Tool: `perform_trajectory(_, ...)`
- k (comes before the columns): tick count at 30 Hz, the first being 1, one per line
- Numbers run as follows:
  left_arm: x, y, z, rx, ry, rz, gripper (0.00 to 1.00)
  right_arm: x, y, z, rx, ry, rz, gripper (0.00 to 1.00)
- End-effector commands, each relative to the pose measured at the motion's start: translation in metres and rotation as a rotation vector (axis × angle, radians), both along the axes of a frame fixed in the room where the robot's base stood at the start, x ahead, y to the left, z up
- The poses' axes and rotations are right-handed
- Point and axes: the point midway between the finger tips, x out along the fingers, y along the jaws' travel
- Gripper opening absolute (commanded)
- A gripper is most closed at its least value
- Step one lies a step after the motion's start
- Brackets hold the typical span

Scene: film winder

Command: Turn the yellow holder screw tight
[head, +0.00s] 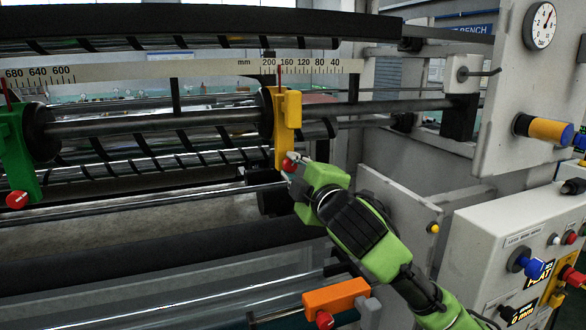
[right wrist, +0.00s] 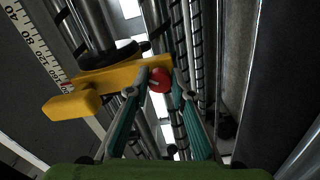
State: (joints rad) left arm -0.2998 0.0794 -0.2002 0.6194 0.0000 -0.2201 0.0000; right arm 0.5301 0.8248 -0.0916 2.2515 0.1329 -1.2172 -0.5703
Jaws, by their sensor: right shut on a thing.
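The yellow holder (head: 288,120) sits on the shaft, its red pointer near 160 to 180 on the millimetre scale. Its red screw knob (head: 289,163) is at its lower end. My right gripper (head: 292,167) reaches up from the lower right and is at the knob. In the right wrist view the yellow holder (right wrist: 110,82) lies across the upper left. There the red knob (right wrist: 159,79) is between the fingertips of my right gripper (right wrist: 160,88), which are shut on it. My left gripper is not in view.
A green holder (head: 18,150) with a red knob (head: 17,199) stands at the far left. An orange block (head: 335,297) is at the bottom. A control panel (head: 515,250) with buttons stands at the right. Rollers and bars run across behind the holder.

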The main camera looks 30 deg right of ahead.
Motion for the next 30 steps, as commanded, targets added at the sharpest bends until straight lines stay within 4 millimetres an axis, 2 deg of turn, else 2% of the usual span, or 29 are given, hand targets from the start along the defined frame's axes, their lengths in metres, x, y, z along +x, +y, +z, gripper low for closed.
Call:
perform_trajectory(6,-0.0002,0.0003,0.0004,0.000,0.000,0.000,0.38,0.0002,0.0003,-0.0017,0.182,-0.041,-0.001,0.00)
perform_trajectory(15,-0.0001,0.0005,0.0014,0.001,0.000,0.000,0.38,0.0003,0.0006,-0.0024,0.355,-0.082,-0.001,0.00)
perform_trajectory(30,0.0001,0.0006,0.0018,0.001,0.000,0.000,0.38,0.0004,0.0007,-0.0030,0.431,-0.099,0.000,0.00)
